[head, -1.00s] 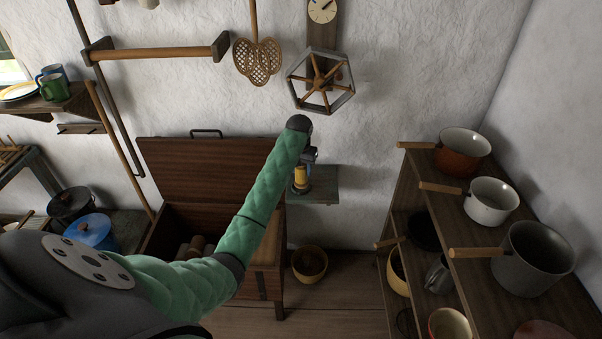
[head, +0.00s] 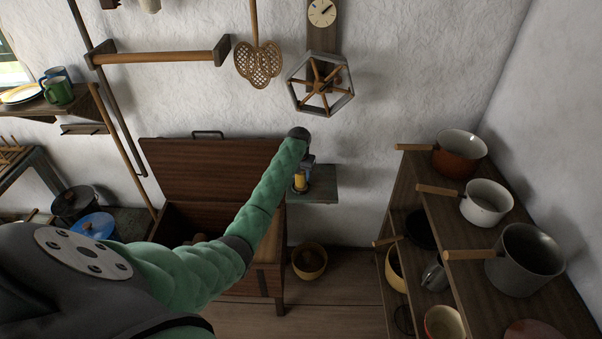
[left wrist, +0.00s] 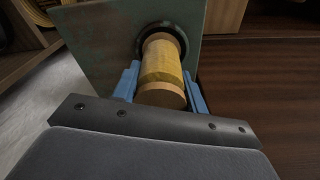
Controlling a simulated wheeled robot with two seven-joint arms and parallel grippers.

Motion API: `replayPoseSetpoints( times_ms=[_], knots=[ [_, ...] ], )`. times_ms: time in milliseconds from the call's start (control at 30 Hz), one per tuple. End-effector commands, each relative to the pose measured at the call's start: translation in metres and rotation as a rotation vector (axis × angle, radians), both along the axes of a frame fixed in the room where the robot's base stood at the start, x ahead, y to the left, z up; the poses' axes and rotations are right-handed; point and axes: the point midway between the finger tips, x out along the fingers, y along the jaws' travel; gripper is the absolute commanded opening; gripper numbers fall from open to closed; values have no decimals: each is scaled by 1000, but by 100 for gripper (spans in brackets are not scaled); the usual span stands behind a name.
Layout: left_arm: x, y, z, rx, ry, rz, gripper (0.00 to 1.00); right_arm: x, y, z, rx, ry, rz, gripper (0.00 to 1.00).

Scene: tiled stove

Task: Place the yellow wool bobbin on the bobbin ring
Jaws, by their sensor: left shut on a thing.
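The yellow wool bobbin (head: 300,181) is at the small grey-green wall shelf in the head view, partly hidden by my left arm. In the left wrist view the bobbin (left wrist: 162,68) has pale wooden ends and yellow wool. My left gripper (left wrist: 164,84) is shut on it, with a blue finger on each side. The bobbin's far end is at the dark bobbin ring (left wrist: 178,36) on the shelf board (left wrist: 110,45); I cannot tell whether it touches bottom. In the head view my left gripper (head: 303,170) is mostly covered by the arm. My right gripper is not in view.
An open wooden chest (head: 215,172) stands left of the wall shelf (head: 322,186). A bowl (head: 309,262) sits on the floor below. A rack with pots (head: 483,201) stands at the right. A hexagonal reel (head: 320,84) hangs above.

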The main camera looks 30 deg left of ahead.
Motion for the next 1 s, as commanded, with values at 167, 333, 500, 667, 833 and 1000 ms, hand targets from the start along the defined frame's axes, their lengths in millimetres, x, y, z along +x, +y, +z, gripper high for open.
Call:
replayPoseSetpoints(
  times_ms=[167,333,500,667,833,1000],
  knots=[
    [0,0,0,0,-1,0,18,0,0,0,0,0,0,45],
    [0,0,-3,0,0,0,49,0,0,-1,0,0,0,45],
    [0,0,-3,0,0,0,65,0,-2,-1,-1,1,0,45],
    [0,0,-2,0,0,0,65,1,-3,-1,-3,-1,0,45],
    [0,0,4,1,-2,0,65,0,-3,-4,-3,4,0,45],
    [-3,0,26,3,-3,0,65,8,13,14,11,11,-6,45]
  ],
)
